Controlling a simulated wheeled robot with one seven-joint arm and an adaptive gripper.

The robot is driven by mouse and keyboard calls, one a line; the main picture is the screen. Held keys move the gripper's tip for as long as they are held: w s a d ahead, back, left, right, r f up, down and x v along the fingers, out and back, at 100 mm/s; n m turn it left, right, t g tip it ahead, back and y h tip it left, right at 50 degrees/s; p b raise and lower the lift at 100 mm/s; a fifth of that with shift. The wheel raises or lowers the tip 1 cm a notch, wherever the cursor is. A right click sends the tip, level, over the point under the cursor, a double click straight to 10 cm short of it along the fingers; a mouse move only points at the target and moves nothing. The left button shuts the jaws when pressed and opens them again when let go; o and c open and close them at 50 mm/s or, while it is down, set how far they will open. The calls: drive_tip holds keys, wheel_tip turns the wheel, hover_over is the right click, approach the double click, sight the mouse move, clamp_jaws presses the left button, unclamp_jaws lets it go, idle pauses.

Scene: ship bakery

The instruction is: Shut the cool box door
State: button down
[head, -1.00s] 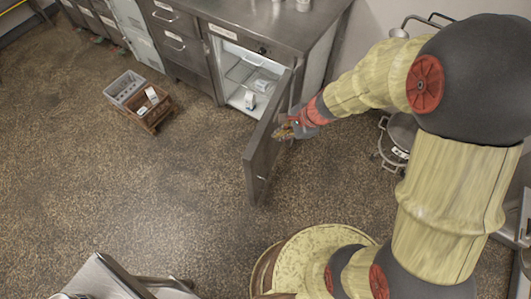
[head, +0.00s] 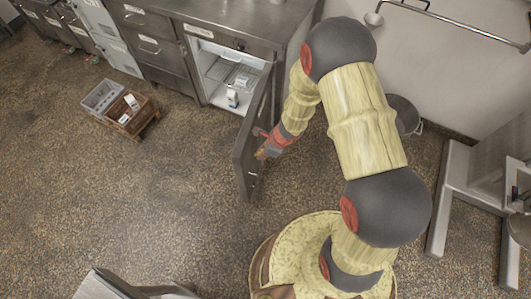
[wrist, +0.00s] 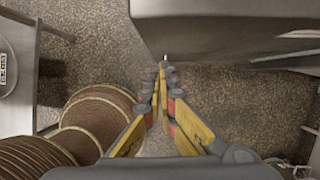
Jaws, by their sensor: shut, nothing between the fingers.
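The cool box (head: 192,60) is a lit white compartment in the steel counter, with a wire shelf and small cartons inside. Its grey door (head: 244,150) stands wide open, reaching out from the right side of the opening. My gripper (head: 261,154) is at the right side of the door, close to its outer half; I cannot tell whether it touches. In the wrist view, my gripper (wrist: 160,75) has its fingers together and empty. The door (wrist: 225,40) fills the upper right there, just beyond the fingertips.
A grey bin (head: 102,96) and a wooden crate (head: 143,119) with cartons stand on the floor left of the door. The floor between them and the door is clear. A steel table (head: 100,285) is at the lower left, a pot (head: 404,112) and steel stand (head: 450,195) at right.

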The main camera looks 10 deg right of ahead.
drive_tip(key=shift+w+a+f, duration=0.1)
drive_tip(key=shift+w+a, duration=0.25)
drive_tip(key=shift+a, duration=0.3)
drive_tip(key=shift+w+a+f, duration=0.15)
drive_tip(key=shift+w+a, duration=0.15)
drive_tip(key=shift+a, duration=0.35)
drive_tip(key=shift+w+a+f, duration=0.1)
drive_tip(key=shift+w+a, duration=0.25)
drive_tip(key=shift+a, duration=0.3)
